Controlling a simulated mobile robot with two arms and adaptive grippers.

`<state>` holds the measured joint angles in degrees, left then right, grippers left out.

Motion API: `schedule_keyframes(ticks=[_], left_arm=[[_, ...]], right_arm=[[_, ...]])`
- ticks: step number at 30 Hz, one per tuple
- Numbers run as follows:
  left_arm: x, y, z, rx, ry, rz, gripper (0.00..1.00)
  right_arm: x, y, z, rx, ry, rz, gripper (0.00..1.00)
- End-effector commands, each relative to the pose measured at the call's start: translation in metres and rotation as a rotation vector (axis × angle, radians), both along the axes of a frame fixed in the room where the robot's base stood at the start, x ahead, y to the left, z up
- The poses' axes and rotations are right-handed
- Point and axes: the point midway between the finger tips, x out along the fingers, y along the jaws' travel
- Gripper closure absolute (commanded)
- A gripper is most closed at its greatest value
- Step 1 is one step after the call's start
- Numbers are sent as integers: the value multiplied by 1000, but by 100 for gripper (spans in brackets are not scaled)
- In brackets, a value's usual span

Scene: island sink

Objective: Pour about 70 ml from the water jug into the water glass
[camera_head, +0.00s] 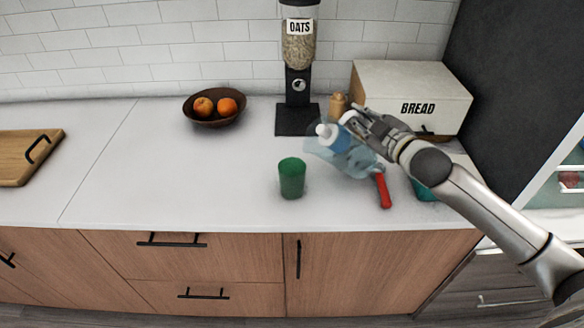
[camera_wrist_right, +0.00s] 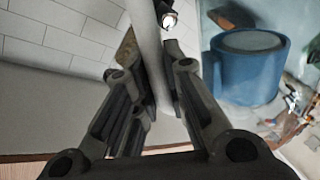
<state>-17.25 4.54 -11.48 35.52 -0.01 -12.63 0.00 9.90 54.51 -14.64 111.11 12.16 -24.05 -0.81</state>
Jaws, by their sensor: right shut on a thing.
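The water jug (camera_head: 358,162) is a clear, pale blue vessel, tilted to the left above the counter. My right gripper (camera_head: 358,121) is shut on its pale handle, which shows between the fingers in the right wrist view (camera_wrist_right: 150,45). The water glass (camera_head: 291,178) is a green tumbler standing upright on the counter, left of and below the jug, apart from it. No stream of water is visible, and the water level in either vessel cannot be made out. My left gripper is not in view.
A blue cylinder (camera_wrist_right: 250,68) shows beside the handle; I cannot tell whether it belongs to the jug. A red-handled item (camera_head: 383,190) lies near the jug. Behind stand an oats dispenser (camera_head: 298,90), bread box (camera_head: 412,95) and fruit bowl (camera_head: 214,110).

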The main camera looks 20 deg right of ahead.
Motion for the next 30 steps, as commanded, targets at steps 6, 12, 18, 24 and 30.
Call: schedule_keyframes(ticks=[6,12,18,24,30], left_arm=[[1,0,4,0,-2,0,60],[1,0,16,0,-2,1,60],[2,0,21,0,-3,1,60],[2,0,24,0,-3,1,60],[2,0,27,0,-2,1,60]], right_arm=[[0,13,13,-144,-13,3,100],[0,24,29,-264,-16,1,100],[-1,32,35,-340,-16,2,100],[-1,38,39,-390,-17,1,100],[-1,41,42,-420,-17,1,100]])
